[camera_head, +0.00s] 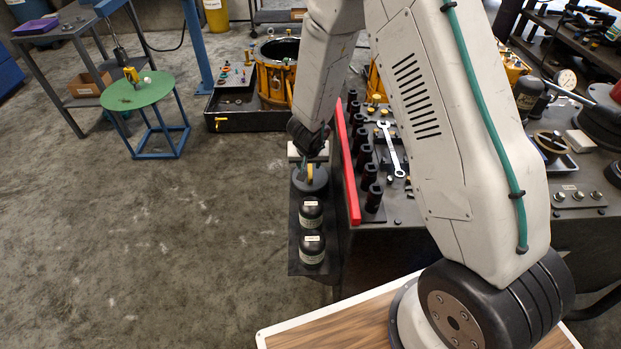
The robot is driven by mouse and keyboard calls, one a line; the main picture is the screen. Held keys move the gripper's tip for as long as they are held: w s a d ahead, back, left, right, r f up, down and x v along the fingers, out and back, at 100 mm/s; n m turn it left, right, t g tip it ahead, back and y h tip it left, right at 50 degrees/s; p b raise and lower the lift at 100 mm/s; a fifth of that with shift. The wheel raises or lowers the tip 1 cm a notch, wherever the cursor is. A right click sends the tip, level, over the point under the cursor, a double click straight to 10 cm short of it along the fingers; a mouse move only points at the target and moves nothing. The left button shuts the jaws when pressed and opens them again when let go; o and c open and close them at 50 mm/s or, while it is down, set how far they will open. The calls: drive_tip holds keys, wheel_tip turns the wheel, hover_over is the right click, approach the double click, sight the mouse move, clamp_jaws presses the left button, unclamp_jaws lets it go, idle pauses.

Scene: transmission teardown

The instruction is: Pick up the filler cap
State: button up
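My gripper (307,158) is dark and points down over a narrow dark shelf on the left side of the workbench. Just below it is a round dark grey piece with an upright yellow part (310,174), which may be the filler cap; I cannot be sure. The fingertips are small and partly hidden by the wrist, so I cannot tell whether they touch this piece or are open or shut. A pale block lies just behind the fingers.
Two black labelled jars (311,213) stand on the near part of the narrow shelf (293,240). A red rail (347,165) edges the workbench, with a row of black sockets and a wrench (390,148) beyond it. A green stool (139,92) stands left; open floor lies between.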

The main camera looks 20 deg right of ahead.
sight(310, 171)
drive_tip(key=shift+d+x, duration=0.15)
drive_tip(key=shift+x, duration=1.5)
drive_tip(key=shift+d+x, duration=0.15)
drive_tip(key=shift+x, duration=1.45)
clamp_jaws()
